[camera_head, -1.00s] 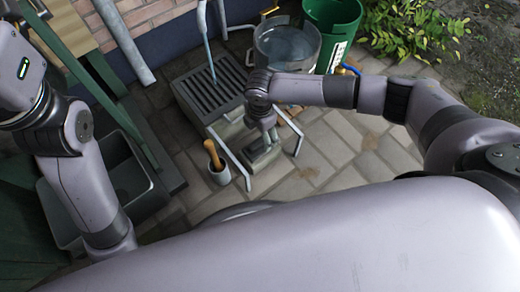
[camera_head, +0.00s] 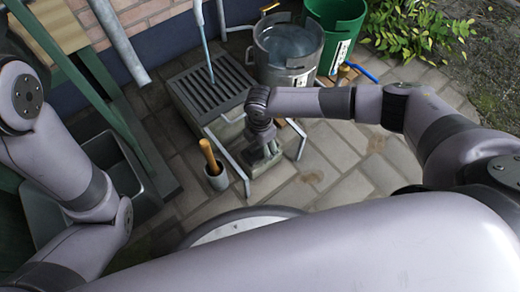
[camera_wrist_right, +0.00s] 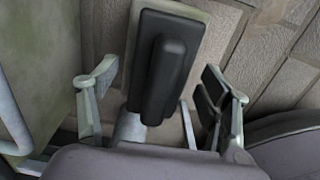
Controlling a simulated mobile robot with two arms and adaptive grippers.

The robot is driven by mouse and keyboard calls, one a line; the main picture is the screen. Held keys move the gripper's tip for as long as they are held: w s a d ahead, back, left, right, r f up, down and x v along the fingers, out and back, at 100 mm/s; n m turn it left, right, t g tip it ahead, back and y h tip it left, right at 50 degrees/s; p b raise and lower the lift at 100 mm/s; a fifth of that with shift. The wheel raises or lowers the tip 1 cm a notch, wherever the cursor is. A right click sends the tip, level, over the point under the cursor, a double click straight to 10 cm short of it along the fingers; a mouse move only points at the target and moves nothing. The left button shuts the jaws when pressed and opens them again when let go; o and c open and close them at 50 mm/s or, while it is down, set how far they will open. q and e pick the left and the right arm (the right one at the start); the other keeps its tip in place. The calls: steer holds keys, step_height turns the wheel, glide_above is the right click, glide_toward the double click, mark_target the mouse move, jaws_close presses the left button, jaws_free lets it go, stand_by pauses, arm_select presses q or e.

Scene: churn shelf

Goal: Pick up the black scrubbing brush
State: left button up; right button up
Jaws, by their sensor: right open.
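The black scrubbing brush (camera_wrist_right: 168,78) shows in the right wrist view as a dark oblong block with a raised grip, lying on a narrow pale stand (camera_wrist_right: 194,12). My right gripper (camera_wrist_right: 158,72) is open, with one finger on each side of the brush. A gap shows between the brush and each finger. In the head view my right gripper (camera_head: 262,153) points down above the low pale stand, and my own wrist hides most of the brush there. My left arm is at the left, and its gripper is out of view.
A grey cup (camera_head: 217,182) with a wooden-handled tool stands just left of the right gripper. A slatted drain (camera_head: 208,88), a metal water pot (camera_head: 287,75) and a green bucket (camera_head: 335,15) stand behind. A dark trough (camera_head: 125,178) is at the left. Paving at the right is open.

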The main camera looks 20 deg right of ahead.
steer(key=shift+c, duration=0.4)
steer(key=c, duration=1.3)
